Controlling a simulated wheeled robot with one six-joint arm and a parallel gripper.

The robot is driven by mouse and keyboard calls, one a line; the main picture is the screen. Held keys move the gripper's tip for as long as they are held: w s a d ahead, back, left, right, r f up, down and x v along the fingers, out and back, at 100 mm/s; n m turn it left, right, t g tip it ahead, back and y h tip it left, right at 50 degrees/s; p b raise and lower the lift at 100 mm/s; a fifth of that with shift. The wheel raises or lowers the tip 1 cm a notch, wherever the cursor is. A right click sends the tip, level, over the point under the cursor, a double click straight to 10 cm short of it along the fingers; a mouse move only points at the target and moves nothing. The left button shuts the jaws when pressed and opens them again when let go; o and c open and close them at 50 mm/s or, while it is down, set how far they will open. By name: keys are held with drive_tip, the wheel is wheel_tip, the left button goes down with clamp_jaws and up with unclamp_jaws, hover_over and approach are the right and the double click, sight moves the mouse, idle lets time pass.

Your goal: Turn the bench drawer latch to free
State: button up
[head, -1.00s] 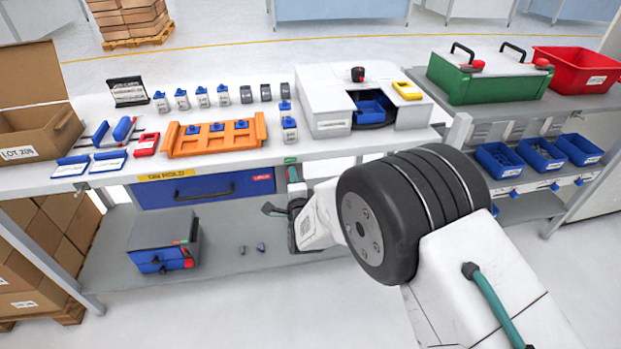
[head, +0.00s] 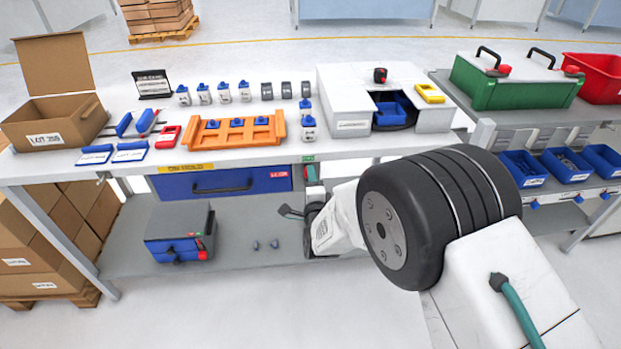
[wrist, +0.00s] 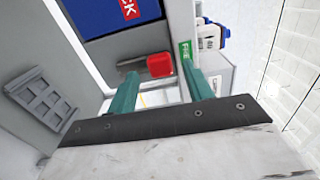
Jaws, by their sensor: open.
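The bench drawer (head: 225,182) is blue with a dark handle and sits shut under the bench top. Its red label (wrist: 130,8) shows at the top of the wrist view, partly cut off. The latch (wrist: 160,66) is a grey bar with a red knob on its right end, lying nearly level in the wrist view. A green FREE label (wrist: 185,50) is just right of and above the knob. My gripper (wrist: 160,71) is open, its two teal fingers on either side of the red knob in the picture. Whether they touch it I cannot tell. In the head view my arm partly blocks this spot.
The bench top (head: 60,165) above holds an orange rack (head: 236,131) and several small parts. On the lower shelf (head: 130,255) stands a grey and blue box (head: 180,232). A grey slotted panel (wrist: 40,100) is at the left in the wrist view.

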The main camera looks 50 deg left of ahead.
drive_tip(key=v, duration=0.6)
drive_tip(key=shift+d, duration=0.1)
idle(0.4)
